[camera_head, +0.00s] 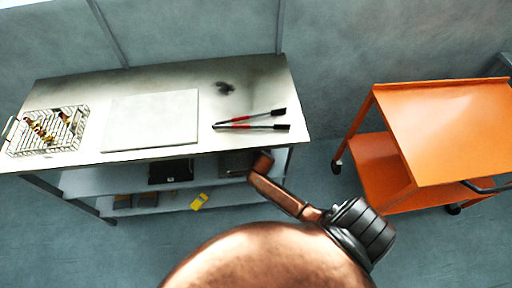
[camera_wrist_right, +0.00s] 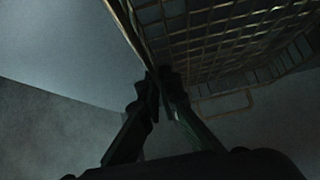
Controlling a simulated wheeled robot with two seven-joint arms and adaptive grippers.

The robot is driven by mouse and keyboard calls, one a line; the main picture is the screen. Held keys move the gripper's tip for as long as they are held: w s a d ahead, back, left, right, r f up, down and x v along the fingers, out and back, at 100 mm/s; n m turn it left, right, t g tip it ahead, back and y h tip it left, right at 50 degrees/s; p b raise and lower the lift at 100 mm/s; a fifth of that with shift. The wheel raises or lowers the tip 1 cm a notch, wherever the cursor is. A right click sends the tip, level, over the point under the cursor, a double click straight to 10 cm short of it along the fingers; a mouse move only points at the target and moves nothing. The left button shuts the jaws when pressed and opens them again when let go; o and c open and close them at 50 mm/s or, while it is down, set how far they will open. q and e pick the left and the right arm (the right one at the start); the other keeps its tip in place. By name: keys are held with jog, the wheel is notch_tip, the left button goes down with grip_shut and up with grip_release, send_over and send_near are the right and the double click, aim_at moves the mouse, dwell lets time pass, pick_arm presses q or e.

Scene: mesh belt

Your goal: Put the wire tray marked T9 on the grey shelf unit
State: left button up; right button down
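In the right wrist view, a wire tray (camera_wrist_right: 215,40) with a square mesh fills the upper right, close to the camera. A wire loop like a handle (camera_wrist_right: 225,106) shows at its far side. My right gripper (camera_wrist_right: 163,84) has its fingers close together on the tray's near edge; the view is dark, but it looks shut on it. No T9 mark can be read. In the head view, another wire tray (camera_head: 73,147) or basket with brown and yellow items lies at the left end of a steel bench. Neither gripper shows there. I cannot make out a separate grey shelf unit.
An orange cart (camera_head: 450,125) stands at right, with clear floor between.

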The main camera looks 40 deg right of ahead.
jog(key=shift+r, duration=0.1)
jog(key=c, duration=2.6)
grip_release()
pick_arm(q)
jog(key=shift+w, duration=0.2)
pick_arm(e)
jog(key=o, duration=0.4)
jog(key=shift+o, duration=0.2)
jog(key=shift+s+a+r, duration=0.1)
jog(key=shift+s+r, duration=0.05)
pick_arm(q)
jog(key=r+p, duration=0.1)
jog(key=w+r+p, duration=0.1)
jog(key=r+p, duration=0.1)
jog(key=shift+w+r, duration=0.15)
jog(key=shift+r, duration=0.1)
pick_arm(e)
jog(key=v, duration=1.1)
jog(key=shift+s+r, duration=0.2)
jog(key=shift+a, duration=0.15)
